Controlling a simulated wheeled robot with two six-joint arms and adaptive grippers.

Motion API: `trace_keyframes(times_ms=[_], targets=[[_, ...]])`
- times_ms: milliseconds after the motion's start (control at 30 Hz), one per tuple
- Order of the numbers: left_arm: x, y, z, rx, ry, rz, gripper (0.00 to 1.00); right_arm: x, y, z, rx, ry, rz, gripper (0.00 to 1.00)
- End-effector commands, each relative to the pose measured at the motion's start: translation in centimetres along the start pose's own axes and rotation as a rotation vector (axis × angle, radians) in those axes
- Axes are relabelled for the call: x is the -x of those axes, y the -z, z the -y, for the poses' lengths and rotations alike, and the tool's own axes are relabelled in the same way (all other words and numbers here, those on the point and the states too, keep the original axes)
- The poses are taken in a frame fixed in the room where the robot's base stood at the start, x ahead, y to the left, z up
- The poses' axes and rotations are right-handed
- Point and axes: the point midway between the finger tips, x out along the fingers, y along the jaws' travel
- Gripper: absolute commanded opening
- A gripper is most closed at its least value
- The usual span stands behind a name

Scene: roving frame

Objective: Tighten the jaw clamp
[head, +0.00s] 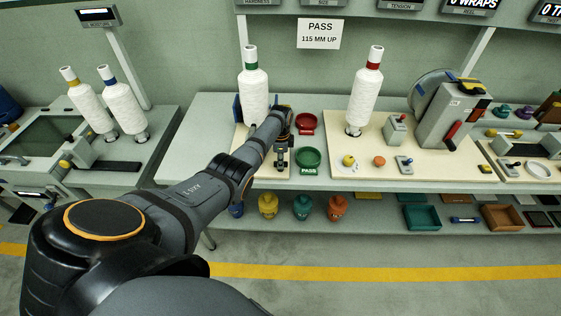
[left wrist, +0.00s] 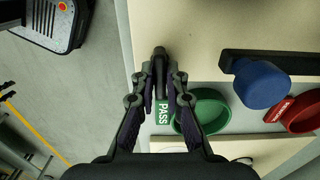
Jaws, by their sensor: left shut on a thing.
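The jaw clamp shows in the head view as a blue jaw plate (head: 237,107) beside a white wound cone with a green band (head: 254,92); my arm hides much of its lower part. My left gripper (head: 281,155) is at the front of the cream board, right of that cone and next to the green dish. In the left wrist view, my left gripper (left wrist: 161,82) is shut on a small dark handle (left wrist: 160,58). I cannot tell how the handle joins the clamp. My right gripper is not in view.
A green PASS dish (head: 308,158) and a red dish (head: 306,123) are close on the right. A black bar with a blue knob (left wrist: 261,84) is right of the fingers in the left wrist view. Another cone (head: 364,92) stands farther right. The lower shelf holds colored containers.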

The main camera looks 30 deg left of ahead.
Motion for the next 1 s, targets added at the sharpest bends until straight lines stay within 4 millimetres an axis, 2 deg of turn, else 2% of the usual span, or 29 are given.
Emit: trace_keyframes(times_ms=[600, 633, 767, 800, 1000], targets=[[0.07, 0.13, 0.05, -0.040, 0.002, -0.003, 0.00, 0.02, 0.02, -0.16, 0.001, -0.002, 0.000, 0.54], [0.07, 0.13, 0.05, -0.040, 0.002, -0.003, 0.15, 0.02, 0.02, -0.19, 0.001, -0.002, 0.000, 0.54], [0.05, 0.10, 0.03, -0.039, 0.001, -0.002, 0.33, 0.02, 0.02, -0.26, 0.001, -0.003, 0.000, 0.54], [0.05, 0.09, 0.03, -0.039, 0.001, -0.002, 0.35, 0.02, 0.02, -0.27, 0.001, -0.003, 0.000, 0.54], [0.02, 0.05, 0.01, -0.038, 0.001, -0.001, 0.35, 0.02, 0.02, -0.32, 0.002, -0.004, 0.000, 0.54]])
